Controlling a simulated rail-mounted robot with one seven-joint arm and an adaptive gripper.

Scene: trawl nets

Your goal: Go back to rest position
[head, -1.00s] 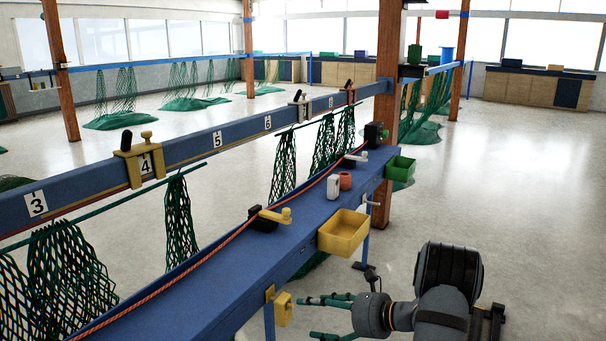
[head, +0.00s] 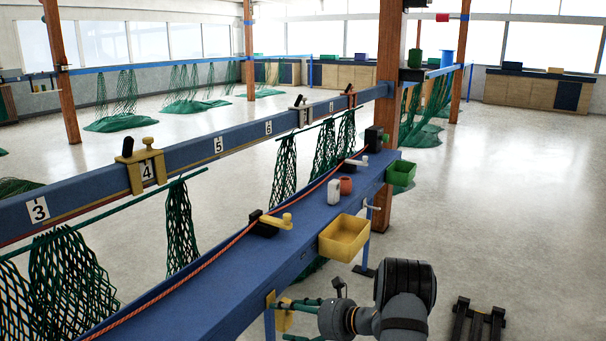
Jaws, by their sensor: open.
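My gripper (head: 286,321) is at the bottom of the head view, beside the near side of the blue bench (head: 225,283). The lower finger is cut by the picture's bottom edge. The upper finger passes in front of or close to a yellow fitting (head: 284,318) under the bench edge; I cannot tell whether they touch. My arm is folded low to the right of the bench.
On the bench stand a yellow-handled cleat (head: 272,222), a white container (head: 334,192) and an orange pot (head: 346,186). A yellow bin (head: 344,237) and a green bin (head: 401,173) hang on its near edge. Green nets hang from the numbered blue rail (head: 200,150).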

